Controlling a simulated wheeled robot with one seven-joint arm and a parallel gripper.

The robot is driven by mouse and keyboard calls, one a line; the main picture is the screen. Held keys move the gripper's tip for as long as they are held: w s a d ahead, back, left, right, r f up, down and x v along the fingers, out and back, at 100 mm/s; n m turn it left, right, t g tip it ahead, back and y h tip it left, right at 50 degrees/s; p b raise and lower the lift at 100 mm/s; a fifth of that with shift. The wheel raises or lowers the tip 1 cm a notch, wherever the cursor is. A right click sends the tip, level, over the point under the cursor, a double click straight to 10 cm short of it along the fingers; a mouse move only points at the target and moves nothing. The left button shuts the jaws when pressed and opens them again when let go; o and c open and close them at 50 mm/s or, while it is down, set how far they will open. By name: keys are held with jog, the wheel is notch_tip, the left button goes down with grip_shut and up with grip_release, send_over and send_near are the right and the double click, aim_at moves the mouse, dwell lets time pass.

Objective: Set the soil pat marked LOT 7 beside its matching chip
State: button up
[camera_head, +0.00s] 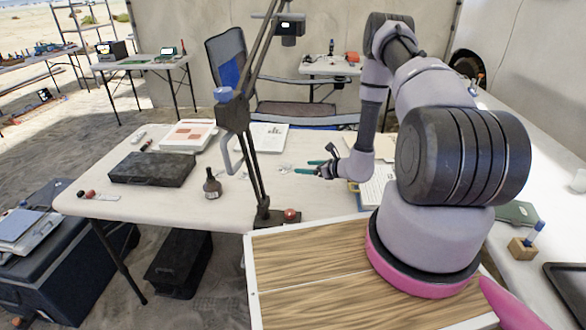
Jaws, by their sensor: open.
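My gripper (308,167) is open over the middle of the long white table (235,205), its teal fingers pointing left. Small pale, clear-looking items (285,169) lie just left of the fingertips; they are too small to identify. I cannot make out any soil pat, any LOT 7 marking or a matching chip in this view. Part of the table beyond and right of the gripper is hidden by my arm.
A lamp-like stand (268,218) rises from the table's near edge. Bare tabletop lies around the bottle.

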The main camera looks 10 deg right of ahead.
aim_at(292, 171)
jog(key=x, duration=0.9)
jog(key=shift+w+d+f, duration=0.2)
jog(key=shift+w, duration=0.05)
jog(key=shift+c, duration=0.2)
grip_shut()
